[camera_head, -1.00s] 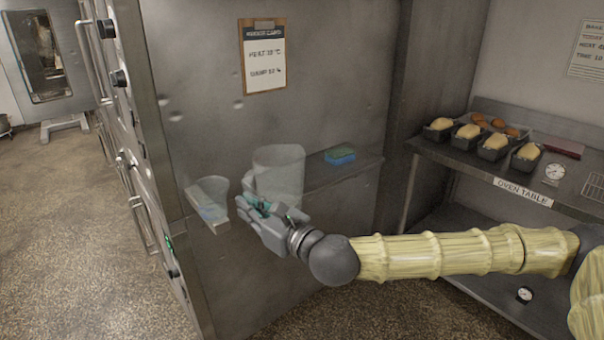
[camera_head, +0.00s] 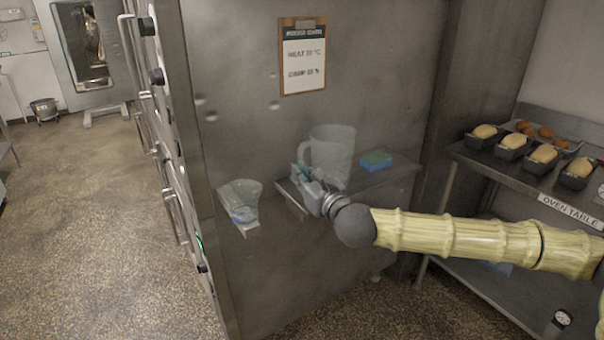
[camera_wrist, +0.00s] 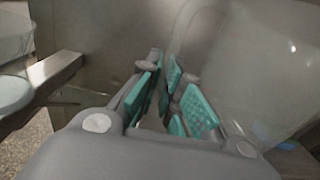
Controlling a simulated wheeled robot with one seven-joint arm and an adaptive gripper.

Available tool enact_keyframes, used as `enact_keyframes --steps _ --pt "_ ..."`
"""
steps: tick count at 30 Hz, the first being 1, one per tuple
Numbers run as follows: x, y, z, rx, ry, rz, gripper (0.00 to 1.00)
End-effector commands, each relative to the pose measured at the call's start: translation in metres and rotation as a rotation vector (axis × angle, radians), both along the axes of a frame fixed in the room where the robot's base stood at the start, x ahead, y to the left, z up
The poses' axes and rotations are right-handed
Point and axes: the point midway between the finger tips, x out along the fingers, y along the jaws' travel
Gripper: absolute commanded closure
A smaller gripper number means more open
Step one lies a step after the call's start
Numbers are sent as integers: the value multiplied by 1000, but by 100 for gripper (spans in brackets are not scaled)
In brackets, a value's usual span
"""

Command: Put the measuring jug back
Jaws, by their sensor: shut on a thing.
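The measuring jug (camera_head: 334,152) is a large clear jug, upright, with its handle on the left. My gripper (camera_head: 305,177) is at the lower left of the jug and is shut on its handle. In the wrist view the teal-padded fingers (camera_wrist: 170,100) are close together, with the clear jug wall (camera_wrist: 255,70) large at the right. The jug is over the wall shelf (camera_head: 395,174), left of a blue-and-green sponge (camera_head: 376,160). I cannot tell whether its base touches the shelf.
A smaller clear vessel (camera_head: 241,200) with bluish markings sits on a narrow ledge at the left, close to my gripper. A clipboard card (camera_head: 303,56) hangs above. The oven table (camera_head: 500,172) at the right carries loaf tins (camera_head: 513,146).

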Motion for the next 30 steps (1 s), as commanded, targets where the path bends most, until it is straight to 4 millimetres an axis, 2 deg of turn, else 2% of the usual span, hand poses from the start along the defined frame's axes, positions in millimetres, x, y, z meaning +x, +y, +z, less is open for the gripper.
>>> enact_keyframes --steps 4,10,17,30 --pt "30 2 -1 0 0 -2 100" --pt "55 5 -4 1 -1 1 100" --pt "61 5 -7 0 -1 2 100" --pt "60 5 -40 0 -1 3 100"
